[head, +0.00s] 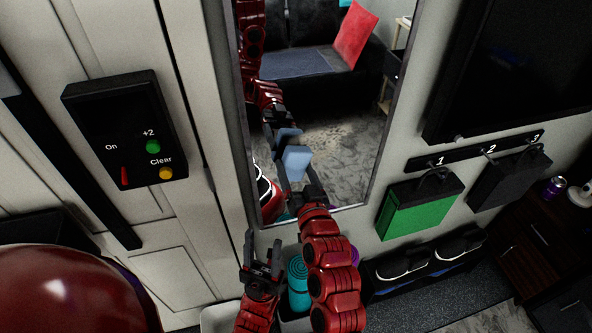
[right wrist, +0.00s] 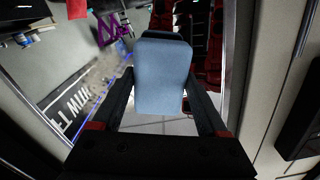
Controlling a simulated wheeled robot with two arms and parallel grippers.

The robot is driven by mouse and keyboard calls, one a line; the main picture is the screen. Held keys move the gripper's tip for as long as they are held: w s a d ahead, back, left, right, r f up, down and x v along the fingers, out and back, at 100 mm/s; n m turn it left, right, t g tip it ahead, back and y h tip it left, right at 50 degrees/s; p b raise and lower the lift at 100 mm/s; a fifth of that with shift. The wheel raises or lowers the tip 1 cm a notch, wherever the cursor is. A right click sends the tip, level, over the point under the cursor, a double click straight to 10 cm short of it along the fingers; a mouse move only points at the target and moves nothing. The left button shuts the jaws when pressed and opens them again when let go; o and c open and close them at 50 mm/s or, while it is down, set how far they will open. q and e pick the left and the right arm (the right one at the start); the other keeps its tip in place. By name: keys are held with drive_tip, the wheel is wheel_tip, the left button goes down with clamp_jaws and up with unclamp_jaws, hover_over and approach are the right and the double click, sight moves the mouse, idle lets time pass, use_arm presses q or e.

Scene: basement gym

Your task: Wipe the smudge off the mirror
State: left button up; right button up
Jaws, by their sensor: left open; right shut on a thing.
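The mirror (head: 372,165) is a tall framed panel in the middle of the head view, reflecting a sofa, a floor and my red arm. A brownish speckled patch (head: 343,138) shows on its lower part; I cannot tell surely whether it is the smudge or reflected floor. My right gripper (head: 298,179) is shut on a light blue block (head: 297,160), which also fills the middle of the right wrist view (right wrist: 162,75). The block is in front of the lower mirror, left of the patch, close to its reflection; contact is unclear. My left gripper (head: 262,264) is open and empty below the mirror.
A black control box (head: 125,130) with buttons is on the left wall. A green bag (head: 420,207) and a black bag (head: 508,181) hang from numbered hooks at right. Below are a rolled teal mat (head: 298,285) and a shoe rack (head: 425,265).

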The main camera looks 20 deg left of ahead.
drive_tip(key=shift+x, duration=0.75)
drive_tip(key=shift+d, duration=0.1)
